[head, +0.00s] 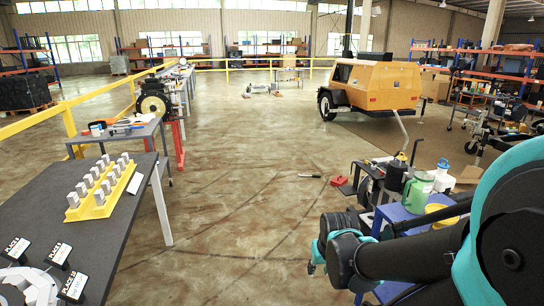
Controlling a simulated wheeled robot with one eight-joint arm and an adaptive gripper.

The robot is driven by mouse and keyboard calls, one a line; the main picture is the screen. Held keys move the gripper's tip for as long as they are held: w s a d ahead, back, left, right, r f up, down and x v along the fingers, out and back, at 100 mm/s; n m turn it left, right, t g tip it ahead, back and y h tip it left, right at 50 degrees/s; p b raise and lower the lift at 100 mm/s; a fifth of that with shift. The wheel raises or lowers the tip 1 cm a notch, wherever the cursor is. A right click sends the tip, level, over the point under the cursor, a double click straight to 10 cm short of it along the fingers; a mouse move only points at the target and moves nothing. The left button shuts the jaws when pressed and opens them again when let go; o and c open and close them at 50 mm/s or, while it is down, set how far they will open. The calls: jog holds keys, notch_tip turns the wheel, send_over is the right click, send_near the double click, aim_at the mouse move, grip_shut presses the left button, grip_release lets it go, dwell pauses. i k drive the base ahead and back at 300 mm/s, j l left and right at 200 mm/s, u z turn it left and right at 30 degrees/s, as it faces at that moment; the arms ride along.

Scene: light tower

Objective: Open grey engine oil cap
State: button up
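I cannot make out a grey engine oil cap in the head view. A dark machine with a round yellow-and-black face (152,105), possibly an engine, stands on a red stand at the left middle. It is too far away to show a cap. My black and teal arm fills the lower right. Its near joint hangs beside a blue cart (392,213). My gripper's fingers cannot be seen.
A dark table (110,235) at the left holds a yellow rack (104,205) of grey cylinders. The cart carries a green can (417,193). An orange trailer (375,85) stands at the back. The central floor is mostly clear.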

aim_at(402, 158)
jog(key=i+j+u, duration=0.1)
jog(key=i+u, duration=0.15)
jog(key=i, duration=1.45)
jog(key=i+z, duration=0.8)
jog(key=i+j+z, duration=0.2)
jog(key=i+z, duration=0.2)
jog(key=i+l+z, duration=0.15)
jog(key=i+z, duration=0.75)
jog(key=i+l, duration=0.15)
jog(key=i, duration=0.2)
jog(key=z, duration=0.05)
